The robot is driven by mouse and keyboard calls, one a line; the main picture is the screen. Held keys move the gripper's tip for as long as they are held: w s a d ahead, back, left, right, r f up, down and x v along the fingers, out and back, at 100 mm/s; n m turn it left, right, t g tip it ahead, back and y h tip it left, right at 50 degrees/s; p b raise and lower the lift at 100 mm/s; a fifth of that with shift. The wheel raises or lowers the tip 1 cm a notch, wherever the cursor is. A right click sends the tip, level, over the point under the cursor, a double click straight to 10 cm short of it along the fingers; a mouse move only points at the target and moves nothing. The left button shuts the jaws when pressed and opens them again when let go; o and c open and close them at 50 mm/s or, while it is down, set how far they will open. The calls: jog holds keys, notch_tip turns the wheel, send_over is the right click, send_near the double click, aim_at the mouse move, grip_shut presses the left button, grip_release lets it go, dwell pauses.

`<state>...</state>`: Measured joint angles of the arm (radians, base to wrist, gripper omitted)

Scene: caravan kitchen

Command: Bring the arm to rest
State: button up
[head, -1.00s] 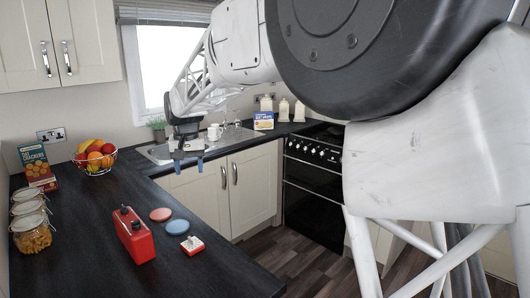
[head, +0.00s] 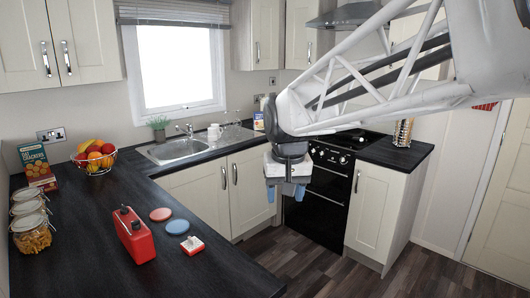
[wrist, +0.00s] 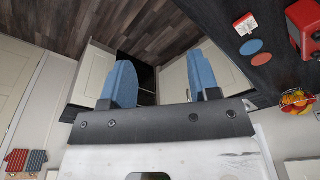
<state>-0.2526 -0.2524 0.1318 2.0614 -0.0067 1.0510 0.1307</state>
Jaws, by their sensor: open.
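My gripper (head: 286,192) hangs over the floor in the head view, in front of the cream cabinets and the black oven, pointing down. Its two blue fingers stand apart with nothing between them. In the wrist view the blue fingers of my gripper (wrist: 162,82) also show apart and empty, with floor and cabinets beyond them. My white lattice arm reaches in from the upper right.
The dark worktop (head: 95,235) holds a red canister (head: 134,238), a red disc (head: 160,214), a blue disc (head: 177,227), a red-and-white block (head: 192,244), jars (head: 30,232), a cracker box (head: 37,168) and a fruit basket (head: 95,158). The oven (head: 318,195) stands behind my gripper.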

jog(key=s+d+f, duration=0.3)
jog(key=s+d, duration=0.1)
jog(key=s, duration=0.4)
jog(key=s+d+f+m, duration=0.1)
jog(key=s+d+f, duration=0.2)
jog(key=s+d, duration=0.2)
jog(key=s+d+f, duration=0.3)
jog(key=s+d, duration=0.2)
jog(key=s, duration=0.5)
jog(key=shift+s+f+m+t+h, duration=0.3)
jog(key=shift+s+f+t, duration=0.05)
jog(key=shift+f+t, duration=0.05)
jog(key=shift+w, duration=0.1)
dwell(0.6)
